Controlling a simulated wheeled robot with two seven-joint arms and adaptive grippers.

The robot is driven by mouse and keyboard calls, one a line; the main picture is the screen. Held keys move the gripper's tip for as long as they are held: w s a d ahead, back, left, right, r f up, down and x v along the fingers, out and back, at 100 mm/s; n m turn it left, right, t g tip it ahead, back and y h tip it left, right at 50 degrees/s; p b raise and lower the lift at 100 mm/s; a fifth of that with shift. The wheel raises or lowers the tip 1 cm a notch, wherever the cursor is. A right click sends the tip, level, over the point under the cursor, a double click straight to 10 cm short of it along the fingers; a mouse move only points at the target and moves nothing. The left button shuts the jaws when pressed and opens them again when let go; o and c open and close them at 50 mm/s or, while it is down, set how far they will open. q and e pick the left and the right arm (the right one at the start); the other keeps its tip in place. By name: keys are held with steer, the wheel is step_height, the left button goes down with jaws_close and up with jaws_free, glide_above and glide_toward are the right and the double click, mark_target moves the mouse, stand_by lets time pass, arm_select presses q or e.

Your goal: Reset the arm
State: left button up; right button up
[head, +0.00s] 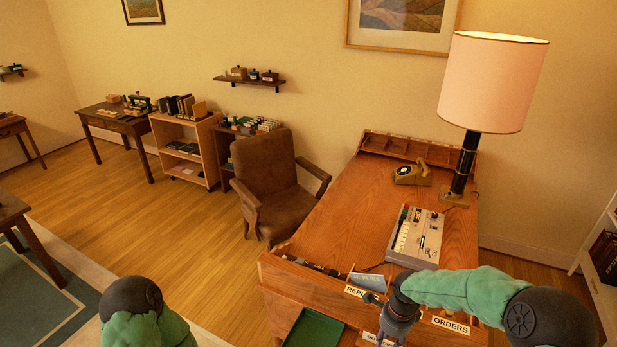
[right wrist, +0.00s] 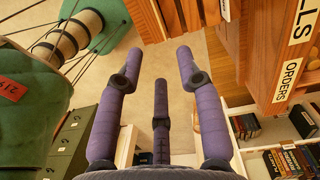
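My right arm (head: 455,290) is green and comes in from the lower right of the head view, over the front of the wooden desk. My right gripper (head: 385,316) is by the desk's labelled front edge. In the right wrist view its purple fingers (right wrist: 159,64) are spread apart with nothing between them, so it is open and empty. A green part of my left arm (head: 140,325) shows at the bottom left of the head view. My left gripper is not in view.
The desk (head: 350,215) holds a tall lamp (head: 490,85), a telephone (head: 412,174) and a keyed machine (head: 416,238). A green-lined tray or drawer (head: 313,328) lies below its front edge. An armchair (head: 270,180) stands left of it. Floor beyond is open.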

steer(key=s+a+f+n+y+b, duration=0.1)
steer(key=s+a+f+n+b, duration=0.3)
steer(key=f, duration=0.6)
steer(key=s+a+f+n+y+b, duration=0.1)
steer(key=s+a+f+n+b, duration=0.3)
steer(key=s+f+n, duration=0.4)
steer(key=s+a+f+n+y+b, duration=0.1)
steer(key=s+a+f+n+b, duration=0.3)
steer(key=s+f, duration=0.5)
step_height(320, 180, down, 4)
steer(key=shift+r+n+b, duration=0.2)
steer(key=shift+n+b, duration=0.2)
steer(key=shift+n, duration=0.8)
